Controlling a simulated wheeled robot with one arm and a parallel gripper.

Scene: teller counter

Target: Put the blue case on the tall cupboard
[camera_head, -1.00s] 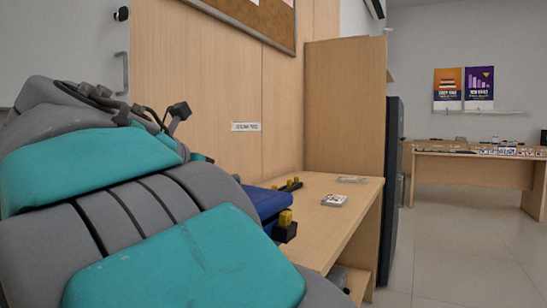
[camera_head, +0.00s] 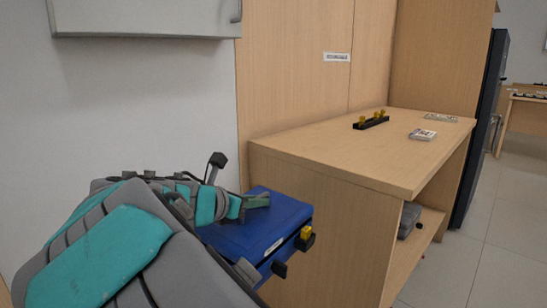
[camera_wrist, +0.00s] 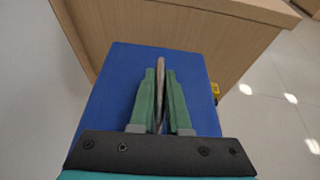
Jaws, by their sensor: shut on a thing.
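The blue case (camera_head: 262,222) hangs from my gripper (camera_head: 258,201), just left of the wooden counter's near end. It has a pale label and black catches, one with a yellow part. In the wrist view the blue case (camera_wrist: 118,85) fills the middle, and the green fingers of my gripper (camera_wrist: 160,75) are shut on its thin handle. A tall wooden unit (camera_head: 445,55), which may be the tall cupboard, stands beyond the counter's far end. Its top is out of view.
The wooden counter (camera_head: 320,155) holds a black strip with yellow knobs (camera_head: 371,121) and small card packs (camera_head: 423,134). A grey object (camera_head: 408,220) sits on its lower shelf. A light wall cabinet (camera_head: 145,15) hangs above left. Floor at right is clear.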

